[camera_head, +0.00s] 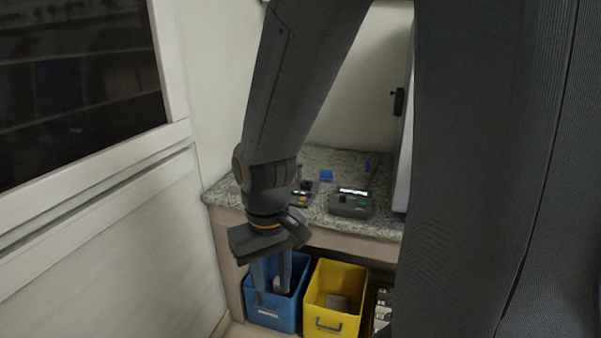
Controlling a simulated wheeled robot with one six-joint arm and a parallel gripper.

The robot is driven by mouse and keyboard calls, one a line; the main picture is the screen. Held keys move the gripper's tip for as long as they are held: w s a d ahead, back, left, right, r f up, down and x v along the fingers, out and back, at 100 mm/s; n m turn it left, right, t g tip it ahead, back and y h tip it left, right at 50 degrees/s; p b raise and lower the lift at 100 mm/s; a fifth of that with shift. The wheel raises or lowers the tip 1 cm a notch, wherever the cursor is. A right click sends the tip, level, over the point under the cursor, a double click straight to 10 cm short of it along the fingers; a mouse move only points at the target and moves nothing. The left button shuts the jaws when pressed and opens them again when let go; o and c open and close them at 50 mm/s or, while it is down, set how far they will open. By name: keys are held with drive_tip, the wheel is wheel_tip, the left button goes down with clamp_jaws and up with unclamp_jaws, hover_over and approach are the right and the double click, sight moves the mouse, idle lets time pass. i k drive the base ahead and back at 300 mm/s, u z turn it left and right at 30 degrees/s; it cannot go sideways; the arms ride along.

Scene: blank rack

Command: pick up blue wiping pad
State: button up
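A small blue block-like item (326,175), which looks like the blue wiping pad, lies on the speckled countertop toward the back. My gripper (273,280) points down in front of the counter's edge, over the blue bin (272,318). Its two fingers look apart, with a gap between them. The gripper is nearer to me and lower in the picture than the blue item, and not touching it. A small pale object shows by the fingertips; I cannot tell whether it lies in the bin.
A yellow bin (335,323) stands right of the blue one. A wall with a dark window (80,80) is at left.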

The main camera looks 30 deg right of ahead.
sight(327, 175)
drive_tip(key=z, duration=0.15)
drive_tip(key=i, duration=0.7)
drive_tip(key=z, duration=0.65)
drive_tip(key=i, duration=0.45)
drive_tip(key=z, duration=0.45)
